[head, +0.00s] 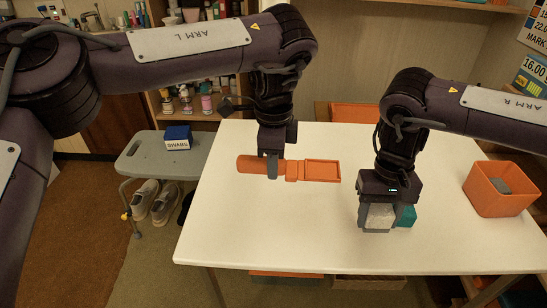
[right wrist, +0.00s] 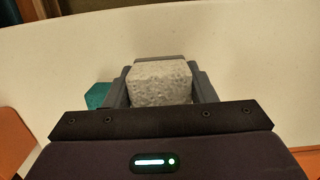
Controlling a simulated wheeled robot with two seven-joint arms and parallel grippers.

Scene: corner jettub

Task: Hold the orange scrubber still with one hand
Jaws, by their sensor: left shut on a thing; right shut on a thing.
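The orange scrubber (head: 322,170) is over the left part of the white table in the head view, its long side running left to right. It has a thick rounded handle at left and a rectangular framed head at right. My left gripper (head: 272,172) points down and is shut on its handle. My right gripper (head: 377,222) is shut on a grey speckled block (head: 379,215) near the table's front edge. The right wrist view shows this block (right wrist: 160,84) between the two fingers. I cannot tell whether the block touches the table.
A teal block (head: 406,215) is right beside the right gripper. An orange bin (head: 498,190) with a grey thing inside stands at the table's right. A grey bench (head: 165,152) with a blue box (head: 178,138) is left of the table. The white table's (head: 250,225) front left is clear.

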